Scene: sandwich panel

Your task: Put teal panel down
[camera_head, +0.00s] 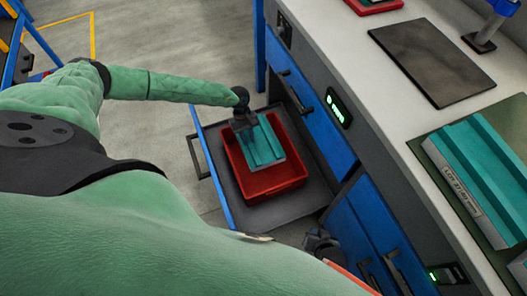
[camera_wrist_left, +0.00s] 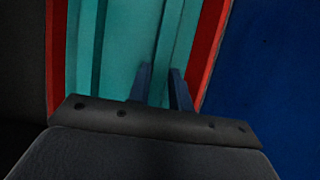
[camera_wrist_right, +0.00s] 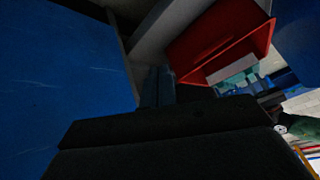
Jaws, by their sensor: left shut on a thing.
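The teal panel (camera_head: 261,146) is ribbed and lies inside the red tray (camera_head: 277,191), in the open drawer (camera_head: 222,193). My left gripper (camera_head: 244,123) is at the panel's far end. In the left wrist view its fingers (camera_wrist_left: 161,88) are shut on a raised rib of the teal panel (camera_wrist_left: 115,40), with red tray walls (camera_wrist_left: 208,45) on both sides. Whether the panel rests on the tray floor is hard to tell. My right gripper (camera_head: 322,245) is low beside the cabinet; in the right wrist view its fingers (camera_wrist_right: 157,87) look together and empty.
The blue-fronted cabinet (camera_head: 310,105) stands right of the drawer. On its worktop are a dark plate (camera_head: 432,60), a labelled block with a teal top (camera_head: 475,165), and another red tray (camera_head: 374,5). Open floor (camera_head: 170,150) lies left of the drawer.

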